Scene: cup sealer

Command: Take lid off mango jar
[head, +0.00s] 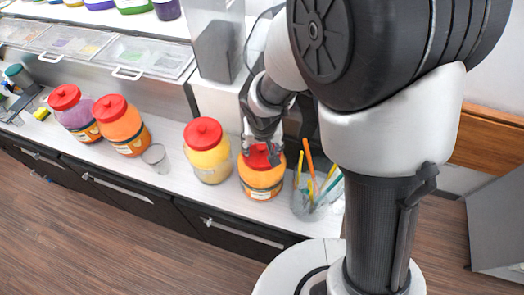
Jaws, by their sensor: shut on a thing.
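The label is too small to read, so the picture does not confirm that this is the mango jar. A yellow jar (209,160) with its red lid on stands just to the left.
A clear container of colourful straws (317,196) stands close on the right. A small empty glass (156,157), another orange jar (122,130) and a purple jar (75,116) stand further left. A grey box-like machine (216,52) stands behind. Bare white counter (178,172) lies between glass and yellow jar.

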